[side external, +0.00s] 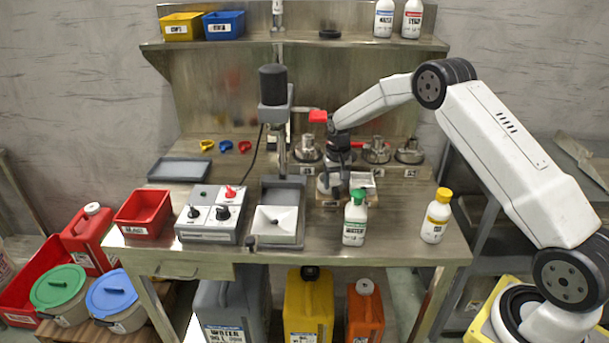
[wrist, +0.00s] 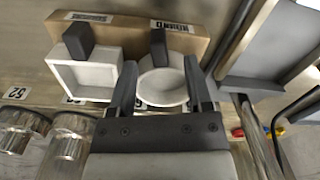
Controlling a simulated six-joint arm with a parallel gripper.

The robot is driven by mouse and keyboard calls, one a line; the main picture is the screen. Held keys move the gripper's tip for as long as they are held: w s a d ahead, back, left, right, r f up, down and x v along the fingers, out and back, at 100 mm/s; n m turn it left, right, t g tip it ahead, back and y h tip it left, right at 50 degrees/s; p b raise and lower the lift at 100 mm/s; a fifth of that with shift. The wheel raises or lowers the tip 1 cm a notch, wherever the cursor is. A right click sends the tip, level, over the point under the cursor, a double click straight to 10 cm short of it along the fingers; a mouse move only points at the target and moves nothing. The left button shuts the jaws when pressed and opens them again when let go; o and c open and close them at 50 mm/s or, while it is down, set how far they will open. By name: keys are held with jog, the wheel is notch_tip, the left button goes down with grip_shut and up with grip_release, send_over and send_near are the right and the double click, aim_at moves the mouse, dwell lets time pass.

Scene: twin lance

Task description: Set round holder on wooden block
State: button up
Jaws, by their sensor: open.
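The round holder (wrist: 163,86) is a white cup with a dark handle, between my gripper's fingers in the wrist view. In the side view, the round holder (side external: 324,184) is partly hidden by my gripper (side external: 335,188). My gripper (wrist: 161,88) is open, with one finger on each side of the cup; contact is unclear. The wooden block (wrist: 125,28) is tan, with labels, and lies behind the handles. It also shows in the side view (side external: 345,201). The round holder is at the block, but whether it rests fully on it is unclear.
A white square holder (wrist: 84,76) stands beside the round one, also at the block. Metal-topped jars (side external: 376,151) stand behind. A green-capped bottle (side external: 355,218) stands in front. A grey stand with a tray (wrist: 262,45) is close on the wrist view's right.

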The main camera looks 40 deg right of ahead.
jog(key=shift+r, duration=2.55)
jog(key=shift+s+d+r, duration=0.1)
jog(key=shift+s+r, duration=0.15)
jog(key=shift+s, duration=0.3)
jog(key=s+r+n+g+h, duration=0.15)
jog(key=s+r, duration=0.25)
jog(key=s, duration=1)
jog(key=s+a+n+t+y, duration=0.1)
jog(key=s+a+n+t, duration=0.3)
jog(key=s+a, duration=0.7)
jog(key=a, duration=0.4)
jog(key=shift+s, duration=0.35)
